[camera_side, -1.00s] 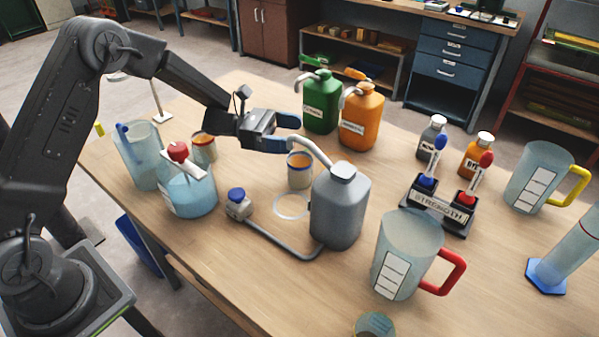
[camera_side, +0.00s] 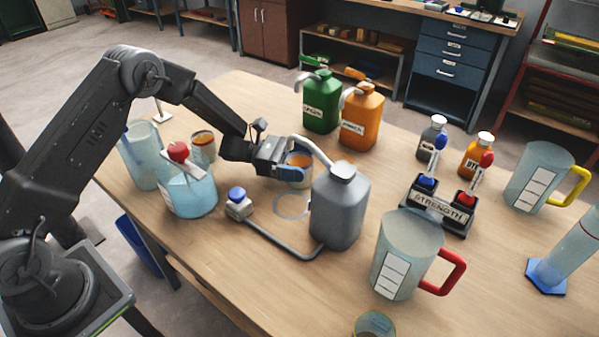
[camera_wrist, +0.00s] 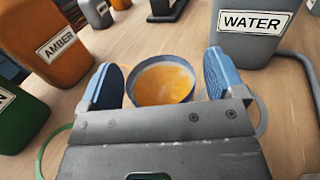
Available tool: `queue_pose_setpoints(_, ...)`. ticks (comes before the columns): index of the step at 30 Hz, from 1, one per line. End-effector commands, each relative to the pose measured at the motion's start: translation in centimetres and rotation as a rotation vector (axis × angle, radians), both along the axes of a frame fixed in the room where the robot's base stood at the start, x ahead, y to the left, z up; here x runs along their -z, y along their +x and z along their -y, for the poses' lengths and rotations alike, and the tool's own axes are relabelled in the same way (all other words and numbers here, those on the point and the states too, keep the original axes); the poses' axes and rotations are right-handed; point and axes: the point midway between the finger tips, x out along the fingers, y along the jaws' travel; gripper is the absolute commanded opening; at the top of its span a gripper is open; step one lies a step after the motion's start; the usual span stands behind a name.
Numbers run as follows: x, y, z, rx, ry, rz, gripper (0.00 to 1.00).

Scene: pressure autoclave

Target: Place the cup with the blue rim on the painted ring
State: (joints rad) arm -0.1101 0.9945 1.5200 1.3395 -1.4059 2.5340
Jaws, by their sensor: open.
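The cup with the blue rim (camera_wrist: 163,82) stands upright on the table and holds orange liquid. In the side view this cup (camera_side: 299,181) is partly hidden by my gripper (camera_side: 292,165). In the wrist view my gripper (camera_wrist: 161,72) is open, with one blue finger on each side of the cup. A small gap shows at the left finger; contact at the right one is hard to tell. The pale painted ring (camera_side: 279,212) lies bare on the table, in front of the cup and left of the grey WATER jug (camera_side: 338,210).
The WATER jug (camera_wrist: 250,35) stands close to the right finger, with a pipe to a blue-capped block (camera_side: 238,205). Green (camera_side: 320,105) and orange (camera_side: 361,120) jugs stand behind. Another cup (camera_side: 203,147) and a beaker (camera_side: 188,192) are left. A green ring (camera_wrist: 52,145) shows lower left.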

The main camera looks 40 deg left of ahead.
Motion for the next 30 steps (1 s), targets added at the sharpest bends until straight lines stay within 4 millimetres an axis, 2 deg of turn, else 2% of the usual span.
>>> queue_pose_setpoints(2, 0.00, 0.00, -0.01, 0.000, 0.000, 0.000, 0.88)
queue_pose_setpoints(18, -0.03, -0.02, -0.02, 0.000, 0.000, 0.000, 0.36)
queue_pose_setpoints(20, -0.04, -0.02, -0.01, 0.000, 0.000, 0.000, 0.32)
queue_pose_setpoints(30, -0.84, 0.01, -0.03, 0.000, 0.000, 0.002, 0.32)
